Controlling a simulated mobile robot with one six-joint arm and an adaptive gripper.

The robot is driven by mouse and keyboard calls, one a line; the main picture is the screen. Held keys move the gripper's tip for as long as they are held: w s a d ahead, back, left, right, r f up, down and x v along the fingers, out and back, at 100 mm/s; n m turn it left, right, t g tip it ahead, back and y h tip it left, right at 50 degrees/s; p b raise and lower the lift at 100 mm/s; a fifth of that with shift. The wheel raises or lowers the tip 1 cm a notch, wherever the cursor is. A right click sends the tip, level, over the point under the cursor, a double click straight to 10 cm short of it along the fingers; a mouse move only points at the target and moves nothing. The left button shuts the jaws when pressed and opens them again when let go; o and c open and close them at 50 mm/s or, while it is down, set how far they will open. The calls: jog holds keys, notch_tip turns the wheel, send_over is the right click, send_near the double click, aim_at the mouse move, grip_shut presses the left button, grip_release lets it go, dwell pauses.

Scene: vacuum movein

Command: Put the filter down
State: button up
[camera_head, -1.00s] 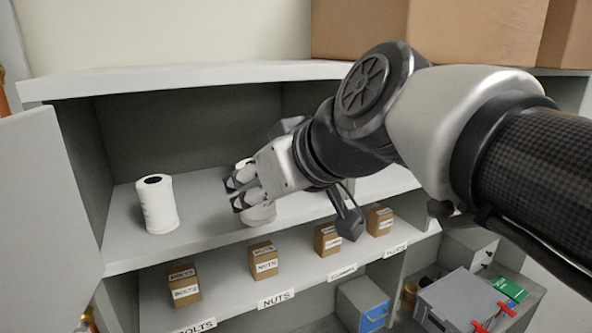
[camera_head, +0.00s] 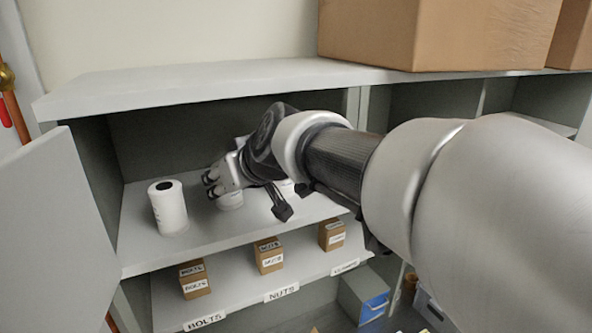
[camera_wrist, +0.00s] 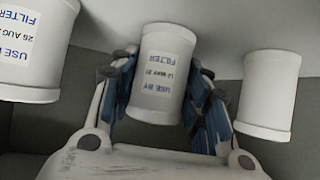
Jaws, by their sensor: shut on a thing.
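My gripper (camera_head: 212,184) reaches into the upper shelf from the right. It is shut around a white cylindrical filter (camera_head: 230,201). In the wrist view the held filter (camera_wrist: 161,75) sits between the blue-padded fingers, its label upside down and reading FILTER, USE BY 12 MAY 21. Its end is at or close to the shelf surface (camera_wrist: 205,35); I cannot tell whether it touches. Another white filter (camera_head: 168,208) stands upright on the shelf, left of my gripper. The wrist view shows filters on both sides, one labelled 26 AUG (camera_wrist: 30,45) and one without visible label (camera_wrist: 268,95).
The lower shelf holds small brown boxes (camera_head: 194,279) with labels such as BOLTS and NUTS. An open cabinet door (camera_head: 55,215) stands at the left. A large cardboard box (camera_head: 440,35) rests on top. Free shelf (camera_head: 200,235) lies in front of the filters.

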jog(key=shift+f, duration=0.1)
jog(key=o, duration=1.2)
jog(key=shift+o, duration=0.2)
jog(key=shift+s+d+r, duration=0.2)
jog(key=shift+r, duration=0.25)
jog(key=b+v, duration=0.2)
jog(key=v, duration=0.9)
jog(key=s+d+f+m+g+h, duration=0.1)
jog(key=s+d+f+m+h, duration=0.2)
jog(key=s+d+f, duration=0.7)
jog(key=s+d+f+m+g+h, duration=0.2)
jog(key=s+d+f+m+h, duration=0.2)
jog(key=s+d+f, duration=0.7)
jog(key=d+f+m, duration=0.1)
jog(key=d+f, duration=0.2)
jog(key=d, duration=0.1)
jog(key=shift+d+f+m+h, duration=0.25)
jog(key=shift+f+m+h, duration=0.05)
